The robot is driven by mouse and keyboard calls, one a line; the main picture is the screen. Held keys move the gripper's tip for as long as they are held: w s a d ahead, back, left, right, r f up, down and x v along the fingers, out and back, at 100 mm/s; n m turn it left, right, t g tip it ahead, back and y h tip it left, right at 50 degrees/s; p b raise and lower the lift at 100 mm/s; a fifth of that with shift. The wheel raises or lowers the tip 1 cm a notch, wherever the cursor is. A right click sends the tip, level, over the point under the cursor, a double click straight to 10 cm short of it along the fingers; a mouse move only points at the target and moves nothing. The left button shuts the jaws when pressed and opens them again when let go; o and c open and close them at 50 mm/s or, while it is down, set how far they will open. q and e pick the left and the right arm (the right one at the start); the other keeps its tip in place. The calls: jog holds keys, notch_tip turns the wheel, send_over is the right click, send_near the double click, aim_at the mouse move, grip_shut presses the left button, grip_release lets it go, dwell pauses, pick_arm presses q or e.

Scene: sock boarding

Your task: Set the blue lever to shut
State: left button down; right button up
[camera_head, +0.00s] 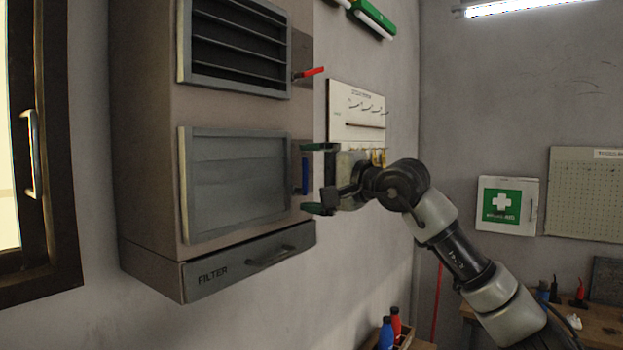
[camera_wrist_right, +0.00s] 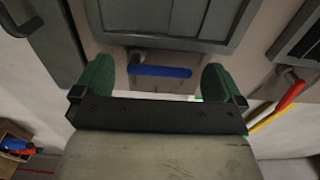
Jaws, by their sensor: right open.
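My right gripper (camera_head: 317,179) is open, with one finger above and one below the lever's height. It also shows in the right wrist view (camera_wrist_right: 157,80), with nothing held. I cannot tell whether a finger touches the lever. My left gripper is not in view.
A red lever (camera_head: 313,72) sticks out higher on the same cabinet (camera_head: 145,140). It also shows at the right wrist view's right edge (camera_wrist_right: 291,95). A FILTER drawer (camera_head: 225,265) with a handle is below. A white key board (camera_head: 357,110) hangs on the wall behind my gripper.

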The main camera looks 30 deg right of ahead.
jog(key=b+v, duration=0.4)
jog(key=v, duration=0.6)
jog(key=shift+s, duration=0.35)
